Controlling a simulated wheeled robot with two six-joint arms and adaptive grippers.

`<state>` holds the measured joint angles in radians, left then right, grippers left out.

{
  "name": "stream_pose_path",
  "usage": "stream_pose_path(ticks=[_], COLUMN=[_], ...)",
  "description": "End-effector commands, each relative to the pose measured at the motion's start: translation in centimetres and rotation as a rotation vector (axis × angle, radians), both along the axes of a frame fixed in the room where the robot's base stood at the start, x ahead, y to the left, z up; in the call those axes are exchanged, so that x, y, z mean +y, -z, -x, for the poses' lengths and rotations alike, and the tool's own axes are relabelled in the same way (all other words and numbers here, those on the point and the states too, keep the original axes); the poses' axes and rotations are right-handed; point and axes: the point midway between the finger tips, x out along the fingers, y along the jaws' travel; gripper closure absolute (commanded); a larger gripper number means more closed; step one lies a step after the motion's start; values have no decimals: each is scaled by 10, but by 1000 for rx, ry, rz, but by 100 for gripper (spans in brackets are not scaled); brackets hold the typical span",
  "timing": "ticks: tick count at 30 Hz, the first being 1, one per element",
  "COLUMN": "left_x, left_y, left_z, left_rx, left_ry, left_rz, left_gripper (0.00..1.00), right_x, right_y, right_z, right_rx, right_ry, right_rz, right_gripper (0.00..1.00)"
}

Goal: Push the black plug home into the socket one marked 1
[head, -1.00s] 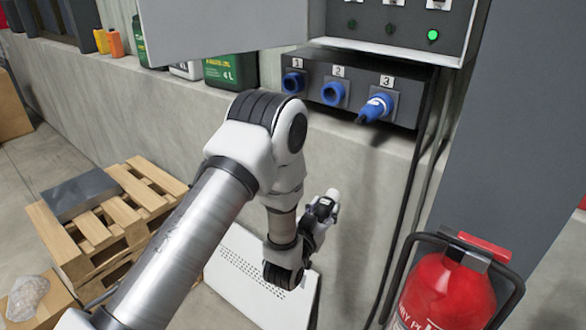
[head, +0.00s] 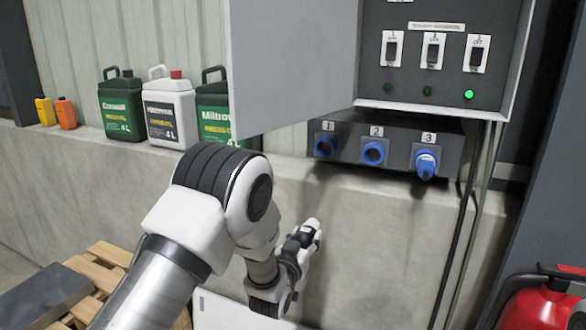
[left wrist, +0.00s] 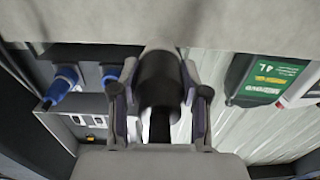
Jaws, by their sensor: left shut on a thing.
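In the left wrist view my left gripper (left wrist: 160,100) is shut on the black plug (left wrist: 158,76), a dark cylinder between the two fingers. The plug is apart from the socket box. I cannot make out the plug in the head view. Socket one is not clear in the left wrist view. My right gripper is not in view.
Socket two (head: 373,153) is empty; socket three holds a blue plug (head: 426,164). An open grey cabinet door (head: 292,60) hangs above socket one. Jerrycans (head: 170,112) stand on the ledge at left. Black cables (head: 462,220) and a red extinguisher (head: 540,305) are at right.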

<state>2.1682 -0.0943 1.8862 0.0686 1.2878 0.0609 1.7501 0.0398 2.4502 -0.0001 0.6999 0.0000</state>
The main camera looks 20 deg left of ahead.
Motion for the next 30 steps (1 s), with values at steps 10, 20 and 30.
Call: stream_pose_path(ticks=[10, 20, 30], left_x=[23, 24, 24], left_y=[-164, -169, -170], left_z=[-48, -49, -67], left_rx=[-4, 0, -3], left_ry=[21, 22, 24], left_rz=[-25, -27, -27], left_gripper=[100, 100, 100], right_x=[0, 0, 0], right_y=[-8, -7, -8], right_z=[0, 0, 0], right_rx=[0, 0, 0], right_ry=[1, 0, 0], right_rz=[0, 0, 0], right_gripper=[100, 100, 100])
